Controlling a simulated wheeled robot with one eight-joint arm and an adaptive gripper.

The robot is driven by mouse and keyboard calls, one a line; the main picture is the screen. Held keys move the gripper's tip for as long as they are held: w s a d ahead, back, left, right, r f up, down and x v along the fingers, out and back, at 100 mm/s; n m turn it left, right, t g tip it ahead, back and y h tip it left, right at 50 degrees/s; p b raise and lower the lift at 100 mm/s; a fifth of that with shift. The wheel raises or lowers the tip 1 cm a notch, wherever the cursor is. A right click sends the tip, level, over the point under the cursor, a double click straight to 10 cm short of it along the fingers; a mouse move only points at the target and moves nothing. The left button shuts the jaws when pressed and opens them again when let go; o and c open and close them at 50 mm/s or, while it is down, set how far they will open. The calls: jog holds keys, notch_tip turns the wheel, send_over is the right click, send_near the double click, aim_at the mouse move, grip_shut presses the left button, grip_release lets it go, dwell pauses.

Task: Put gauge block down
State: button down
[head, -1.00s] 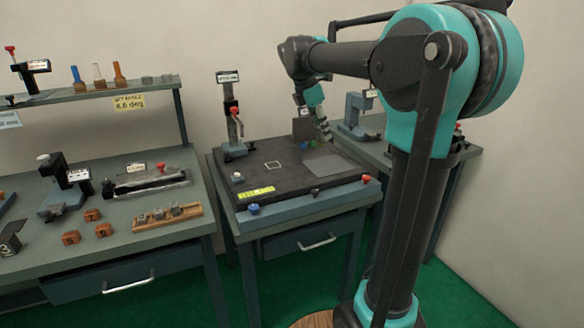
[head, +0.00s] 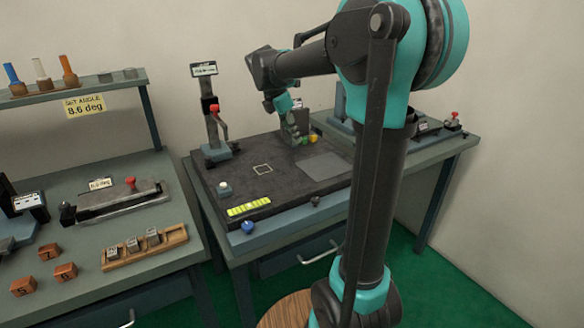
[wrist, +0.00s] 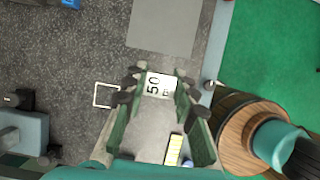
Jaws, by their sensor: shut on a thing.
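The gauge block (wrist: 158,86) is a pale block marked "50" in the wrist view. My gripper (wrist: 157,88) is shut on it, with dark fingertips at its two sides. In the head view my gripper (head: 294,138) is over the back part of the dark surface plate (head: 225,185); the block cannot be made out there. A white square outline (wrist: 106,95) lies left of the block in the wrist view. A plain grey rectangle (wrist: 165,25) lies above the block in that view. I cannot tell the block's height above the plate.
A stand with a red knob (head: 214,125) rises at the plate's back left. A yellow label (head: 249,206) is at the front edge. The left bench holds a wooden rack (head: 145,248) and orange blocks (head: 65,271).

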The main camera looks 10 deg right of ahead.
notch_tip(320, 180, down, 13)
jog(key=shift+r, duration=0.2)
dwell(0.4)
jog(key=c, duration=1.2)
grip_release()
jog(key=shift+f, duration=0.1)
